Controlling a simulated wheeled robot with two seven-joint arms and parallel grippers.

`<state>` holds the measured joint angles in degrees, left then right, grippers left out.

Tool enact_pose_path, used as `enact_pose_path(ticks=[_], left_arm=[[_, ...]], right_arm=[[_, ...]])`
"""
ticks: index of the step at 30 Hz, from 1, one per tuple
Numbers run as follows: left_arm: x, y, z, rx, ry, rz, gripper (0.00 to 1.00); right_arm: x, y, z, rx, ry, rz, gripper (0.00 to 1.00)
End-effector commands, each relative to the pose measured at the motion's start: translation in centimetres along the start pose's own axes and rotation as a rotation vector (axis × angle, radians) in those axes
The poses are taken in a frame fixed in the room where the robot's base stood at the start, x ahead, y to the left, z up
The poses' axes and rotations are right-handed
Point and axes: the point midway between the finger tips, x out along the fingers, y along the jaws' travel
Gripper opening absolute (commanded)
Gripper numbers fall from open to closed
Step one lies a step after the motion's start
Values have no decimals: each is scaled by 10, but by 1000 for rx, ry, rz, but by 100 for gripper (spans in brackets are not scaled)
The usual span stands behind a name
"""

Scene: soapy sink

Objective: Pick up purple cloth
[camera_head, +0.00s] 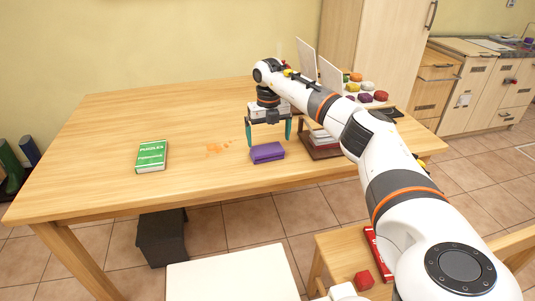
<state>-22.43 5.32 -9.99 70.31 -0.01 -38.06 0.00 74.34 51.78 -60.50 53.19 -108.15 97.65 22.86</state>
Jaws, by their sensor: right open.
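The purple cloth (267,153) is a small folded block lying on the wooden table, near its front edge. My right gripper (268,141) hangs just above and behind it, pointing down. Its two teal fingers are spread wide, with nothing visible between them. The fingertips look close to the cloth's height, but I cannot tell whether they touch it. My left gripper is not in view.
A rack (322,149) and several colourful round items (367,91) stand right, partly behind my arm. The table's left half is mostly clear.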

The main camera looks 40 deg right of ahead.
Motion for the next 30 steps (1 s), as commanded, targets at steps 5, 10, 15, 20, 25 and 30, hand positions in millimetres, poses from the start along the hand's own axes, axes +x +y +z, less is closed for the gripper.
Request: enact_pose_path(ticks=[5,10,15,20,25,30], left_arm=[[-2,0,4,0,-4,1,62],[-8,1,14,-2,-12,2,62],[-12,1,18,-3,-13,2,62],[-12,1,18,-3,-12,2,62],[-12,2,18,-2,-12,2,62],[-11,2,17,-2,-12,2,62]], right_arm=[[14,-2,-2,0,-2,-1,100],[41,-4,-5,-1,-3,-1,100],[53,-4,-5,-1,0,-2,100],[52,-4,-5,-1,1,-2,100],[52,-4,-5,-1,1,-2,72],[52,-3,-5,-1,1,-2,68]])
